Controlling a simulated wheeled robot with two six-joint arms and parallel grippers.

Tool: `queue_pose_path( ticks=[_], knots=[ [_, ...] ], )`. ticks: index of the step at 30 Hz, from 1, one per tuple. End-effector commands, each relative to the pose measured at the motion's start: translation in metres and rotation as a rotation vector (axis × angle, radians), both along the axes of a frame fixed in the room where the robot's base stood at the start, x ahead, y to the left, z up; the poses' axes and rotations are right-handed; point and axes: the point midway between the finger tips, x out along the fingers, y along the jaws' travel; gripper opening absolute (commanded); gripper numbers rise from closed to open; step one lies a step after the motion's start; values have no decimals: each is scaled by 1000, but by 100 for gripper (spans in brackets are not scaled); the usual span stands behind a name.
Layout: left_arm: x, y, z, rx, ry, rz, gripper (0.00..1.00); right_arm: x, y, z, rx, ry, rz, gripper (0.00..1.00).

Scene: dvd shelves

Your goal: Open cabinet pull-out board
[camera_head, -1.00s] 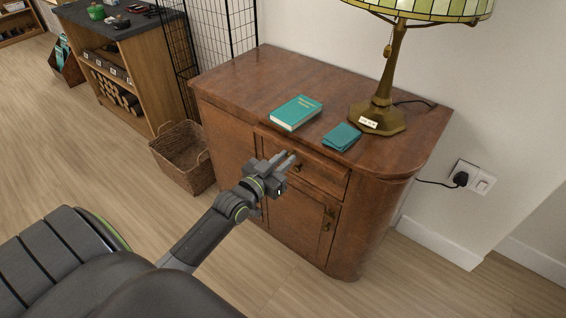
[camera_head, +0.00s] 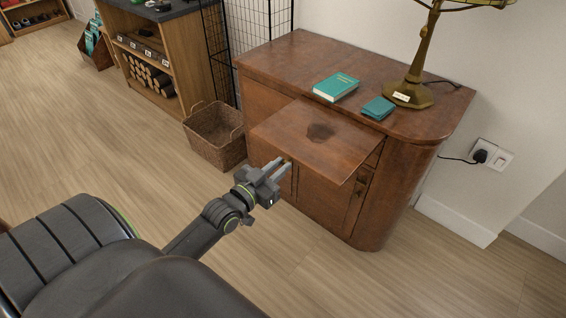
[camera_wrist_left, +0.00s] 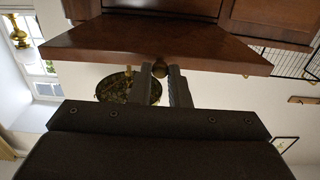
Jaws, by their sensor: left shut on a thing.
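The brown wooden cabinet (camera_head: 262,105) stands against the wall. Its pull-out board (camera_head: 290,128) sticks out from the front just below the top, with a dark stain on its surface. My left gripper (camera_head: 280,168) is at the board's front edge. In the left wrist view the gripper (camera_wrist_left: 162,72) is shut on the board's round knob (camera_wrist_left: 160,69), and the board (camera_wrist_left: 150,45) also shows there. My right gripper is not in view.
A teal book (camera_head: 336,87), a small teal booklet (camera_head: 378,108) and a brass lamp (camera_head: 415,75) are on the cabinet top. A wicker basket (camera_head: 216,140) stands on the floor to the left. The floor in front is clear.

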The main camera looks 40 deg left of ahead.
Motion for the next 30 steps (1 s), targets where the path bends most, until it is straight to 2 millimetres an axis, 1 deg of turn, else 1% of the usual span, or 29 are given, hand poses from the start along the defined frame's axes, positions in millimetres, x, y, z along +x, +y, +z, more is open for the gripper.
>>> queue_pose_path(
  ticks=[4,11,12,16,28,29,30],
  knots=[
    [-1,0,0,1,-1,0,0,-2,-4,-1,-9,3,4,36],
    [-1,0,0,0,-2,0,0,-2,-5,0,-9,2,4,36],
    [-1,0,0,0,-2,0,20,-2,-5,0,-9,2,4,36],
    [-1,0,0,0,-2,0,37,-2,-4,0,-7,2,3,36],
    [-1,0,3,0,-2,0,37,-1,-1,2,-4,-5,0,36],
    [-1,0,4,0,-2,0,37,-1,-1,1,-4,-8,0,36],
    [-1,0,6,1,-2,0,37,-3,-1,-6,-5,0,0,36]
  ],
)
